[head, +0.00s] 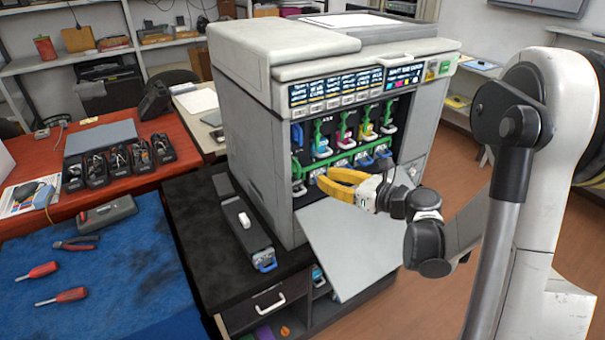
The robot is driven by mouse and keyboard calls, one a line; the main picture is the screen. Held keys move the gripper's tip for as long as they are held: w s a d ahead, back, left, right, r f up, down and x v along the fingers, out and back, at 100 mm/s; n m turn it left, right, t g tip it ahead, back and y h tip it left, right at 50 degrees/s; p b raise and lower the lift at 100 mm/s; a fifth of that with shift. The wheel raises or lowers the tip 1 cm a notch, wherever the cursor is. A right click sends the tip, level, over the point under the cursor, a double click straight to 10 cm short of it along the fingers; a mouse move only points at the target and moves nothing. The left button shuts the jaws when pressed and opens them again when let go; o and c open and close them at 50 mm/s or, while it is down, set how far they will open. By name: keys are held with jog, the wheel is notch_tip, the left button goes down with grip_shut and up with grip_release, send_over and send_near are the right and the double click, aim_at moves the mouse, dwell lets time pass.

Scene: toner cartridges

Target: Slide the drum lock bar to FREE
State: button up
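The printer (250,95) stands on a dark cabinet with its front panel (350,240) folded down. Inside the open bay, a long green bar (340,161) runs across below a row of colored cartridges (343,138). It looks like the drum lock bar; any FREE marking is too small to read. My gripper (323,177), with yellow fingers, is in front of the bay's lower part, just below the bar in the picture. I cannot tell whether it touches the bar.
A dark cartridge unit (247,240) lies on the cabinet top (185,215), left of the printer. The lowered panel juts out below my gripper. A blue mat (110,270) with tools and a red table (40,165) are at left. Open floor lies at right.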

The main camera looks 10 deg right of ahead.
aim_at(299, 174)
jog(key=x, duration=0.6)
jog(key=f+b+x, duration=0.1)
jog(key=x, duration=0.3)
jog(key=shift+s+a, duration=0.15)
jog(key=shift+s, duration=0.05)
jog(key=shift+c, duration=0.4)
grip_shut()
